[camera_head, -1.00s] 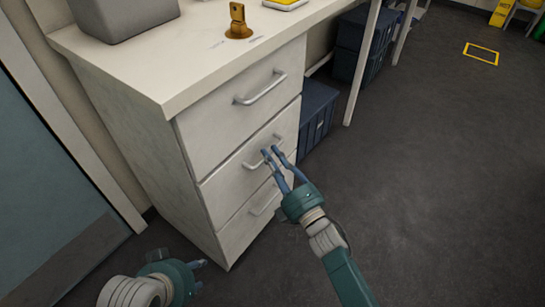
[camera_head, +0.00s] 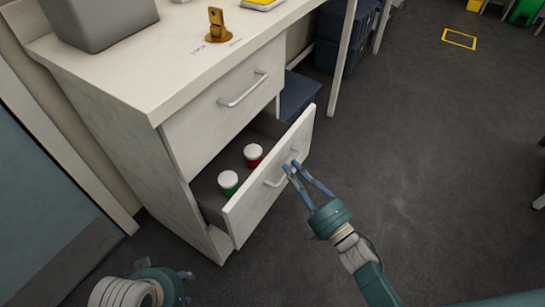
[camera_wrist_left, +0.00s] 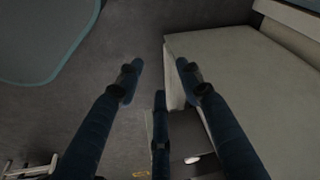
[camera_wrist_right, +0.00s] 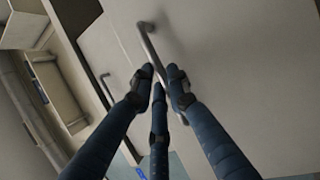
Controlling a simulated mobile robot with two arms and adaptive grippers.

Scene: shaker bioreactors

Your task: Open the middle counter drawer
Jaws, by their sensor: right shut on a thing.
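The middle drawer (camera_head: 243,213) of the white counter is pulled well out, and its inside shows from above. Two jars with white lids stand in it, one green (camera_head: 229,182) and one red (camera_head: 253,155). My right gripper (camera_head: 290,168) is shut on the drawer's grey bar handle (camera_head: 272,184). In the right wrist view, the fingertips meet around the handle (camera_wrist_right: 149,43). My left gripper (camera_head: 190,284) is low at the bottom left, away from the drawer. Its fingers (camera_wrist_left: 158,72) stand apart and empty in the left wrist view. The open drawer hides the bottom drawer's front.
The top drawer (camera_head: 215,110) is closed. A grey box (camera_head: 100,15) and a brass-coloured object (camera_head: 217,27) stand on the countertop (camera_head: 150,75). A blue crate (camera_head: 300,93) sits beside the cabinet.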

